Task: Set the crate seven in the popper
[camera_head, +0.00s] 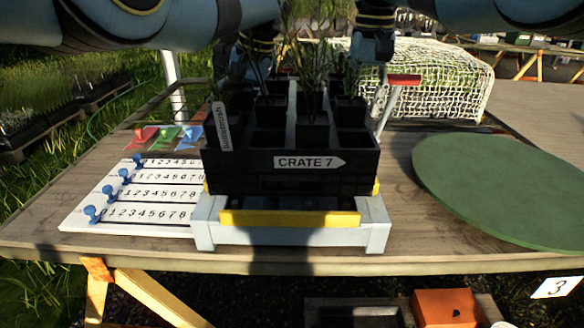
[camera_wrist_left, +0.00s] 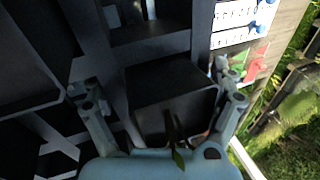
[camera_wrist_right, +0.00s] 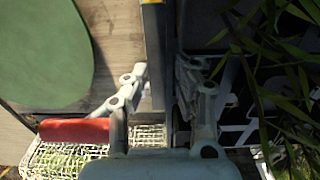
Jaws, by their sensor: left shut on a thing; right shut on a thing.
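The black crate (camera_head: 262,183), labelled CRATE 7, is level at the popper (camera_head: 205,225), a pale grey frame with yellow bars and a red-topped lever (camera_head: 403,80). I cannot tell whether the crate's underside rests on the frame. My left gripper (camera_head: 260,45) is shut on the crate's far left part; its fingers flank black crate parts in the left wrist view (camera_wrist_left: 155,85). My right gripper (camera_head: 374,48) is shut on the crate's far right wall, which shows between its fingers in the right wrist view (camera_wrist_right: 160,75). The fingertips are partly hidden by plants in the head view.
A white number board (camera_head: 130,212) with blue pegs lies left of the popper. A green round mat (camera_head: 500,190) lies right. A netted tunnel (camera_head: 430,80) stands behind. Coloured cards (camera_head: 165,137) lie at the back left. An orange box (camera_head: 448,308) is below the table.

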